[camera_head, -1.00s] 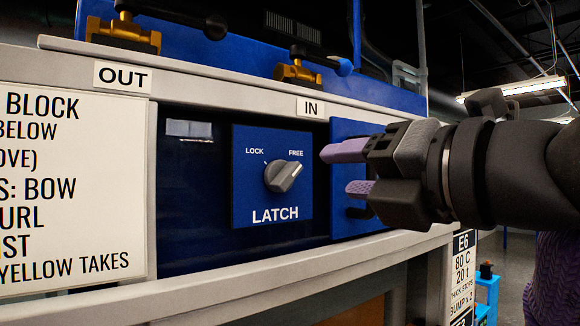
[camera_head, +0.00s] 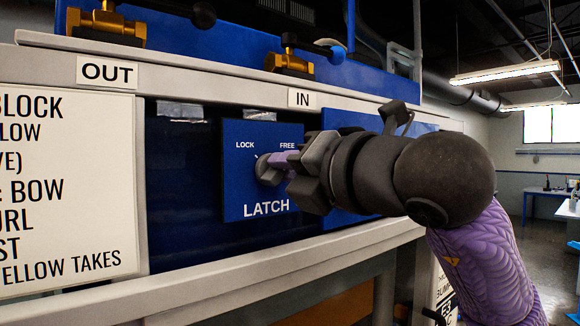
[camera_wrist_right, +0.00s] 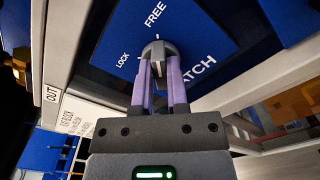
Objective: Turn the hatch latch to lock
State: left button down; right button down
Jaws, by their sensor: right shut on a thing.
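The grey latch knob (camera_head: 266,170) sits on a blue panel (camera_head: 240,195) marked LOCK, FREE and LATCH. My right gripper (camera_head: 280,165) reaches it from the right, its purple fingers shut on the knob. In the right wrist view, the fingers of the right gripper (camera_wrist_right: 158,60) lie on either side of the knob (camera_wrist_right: 158,47). There the knob appears to point toward FREE, with the LOCK mark to its left. The fingers hide part of the knob in the head view. My left gripper is not in view.
A pale frame (camera_head: 200,275) runs below and above the dark blue recess. A text sign (camera_head: 65,190) is at left. Brass valves (camera_head: 288,62) stand on the upper ledge, above the IN label (camera_head: 301,98). Open room lies to the right.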

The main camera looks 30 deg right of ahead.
dwell(0.4)
jog(key=shift+a+n, duration=0.2)
jog(key=shift+n, duration=4.25)
jog(key=shift+a+n, duration=0.2)
jog(key=shift+n, duration=4.25)
jog(key=shift+f, duration=0.1)
jog(key=c, duration=0.6)
grip_release()
jog(key=s+b, duration=0.1)
jog(key=s, duration=0.2)
jog(key=s+b, duration=0.1)
jog(key=s, duration=0.6)
jog(key=shift+d+b, duration=0.4)
